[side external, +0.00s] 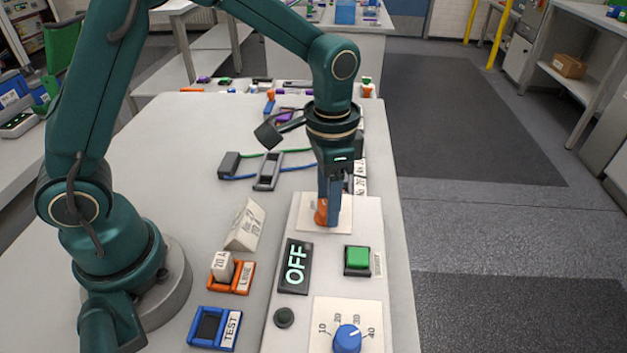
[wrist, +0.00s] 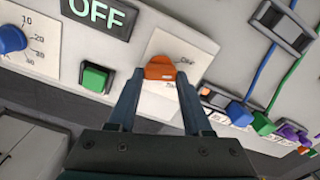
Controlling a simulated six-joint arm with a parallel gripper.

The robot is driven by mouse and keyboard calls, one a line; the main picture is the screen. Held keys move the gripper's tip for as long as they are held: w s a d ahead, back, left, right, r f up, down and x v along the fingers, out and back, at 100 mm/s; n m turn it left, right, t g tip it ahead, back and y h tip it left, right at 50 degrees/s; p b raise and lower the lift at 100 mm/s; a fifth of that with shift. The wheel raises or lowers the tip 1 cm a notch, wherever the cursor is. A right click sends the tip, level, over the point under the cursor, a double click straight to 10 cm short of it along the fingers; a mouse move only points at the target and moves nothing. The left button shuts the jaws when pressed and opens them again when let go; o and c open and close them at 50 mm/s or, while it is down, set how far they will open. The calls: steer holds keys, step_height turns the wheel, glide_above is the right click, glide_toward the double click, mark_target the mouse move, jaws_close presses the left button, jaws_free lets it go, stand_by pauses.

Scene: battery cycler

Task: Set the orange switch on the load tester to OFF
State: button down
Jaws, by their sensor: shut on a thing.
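The load tester (side external: 338,284) is a pale panel at the table's right edge. Its orange switch (side external: 320,212) sits on a cream plate near the far end. My gripper (side external: 329,219) points down over the plate, shut on the switch. In the wrist view, the orange switch (wrist: 160,70) sits between my two fingertips (wrist: 158,77). "OFF" is printed on the plate beyond it; the lettering on the near side is mostly hidden. The tester's display (side external: 294,266) shows OFF in lit letters, also visible in the wrist view (wrist: 96,12).
A green button (side external: 358,257), a blue knob (side external: 347,338) and a dark round button (side external: 284,317) share the panel. A TEST block (side external: 214,328) and an orange holder (side external: 232,277) stand left of it. Cables and a grey connector (side external: 268,171) lie behind.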

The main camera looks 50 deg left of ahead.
steer(key=shift+a+r+n, duration=0.1)
steer(key=shift+n, duration=1.9)
steer(key=shift+c, duration=1.6)
jaws_free()
steer(key=shift+r, duration=2.55)
